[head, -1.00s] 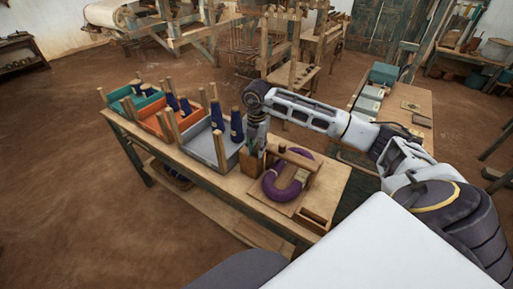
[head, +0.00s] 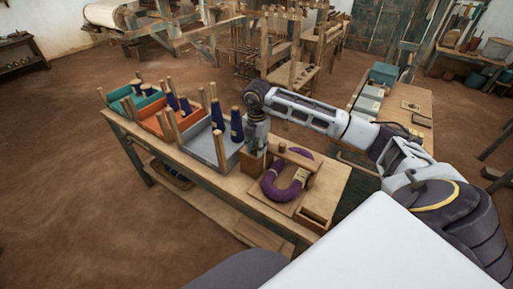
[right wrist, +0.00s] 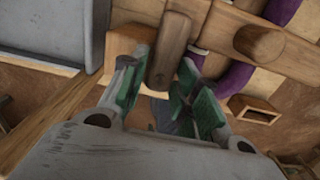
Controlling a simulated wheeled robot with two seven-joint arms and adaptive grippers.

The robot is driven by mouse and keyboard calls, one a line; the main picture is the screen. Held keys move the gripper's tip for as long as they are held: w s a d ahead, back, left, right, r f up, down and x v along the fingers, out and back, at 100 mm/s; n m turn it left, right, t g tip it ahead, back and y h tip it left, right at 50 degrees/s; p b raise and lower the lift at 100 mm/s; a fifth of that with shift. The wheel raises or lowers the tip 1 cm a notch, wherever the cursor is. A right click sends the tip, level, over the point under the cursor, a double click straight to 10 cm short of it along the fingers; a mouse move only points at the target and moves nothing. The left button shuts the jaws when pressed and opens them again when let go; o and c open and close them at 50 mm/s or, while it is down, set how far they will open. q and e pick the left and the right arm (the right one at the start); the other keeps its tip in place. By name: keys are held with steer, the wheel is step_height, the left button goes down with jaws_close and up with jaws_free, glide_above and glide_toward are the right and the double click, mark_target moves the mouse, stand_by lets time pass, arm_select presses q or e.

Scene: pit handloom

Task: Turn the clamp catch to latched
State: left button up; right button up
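A wooden clamp (head: 297,159) with a bar across a purple hank (head: 287,191) sits on the near right end of the bench. In the right wrist view, a short wooden catch (right wrist: 168,52) points down toward my right gripper (right wrist: 166,75). The green-padded fingers of the gripper stand on either side of the catch, very close to it. I cannot tell whether they press on it. In the head view my right gripper (head: 256,140) reaches down at the clamp's left end, and its fingertips are mostly hidden. My left gripper is not in view.
A grey tray (head: 203,148), an orange tray (head: 155,124) and a teal tray (head: 118,95) with wooden posts and blue spools line the bench (head: 205,182). The grey tray is close beside the gripper. A second table (head: 405,100) stands behind my right arm.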

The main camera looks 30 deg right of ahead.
steer(key=shift+o, duration=1.3)
step_height(320, 180, up, 12)
steer(key=shift+s+f, duration=0.1)
stand_by(0.5)
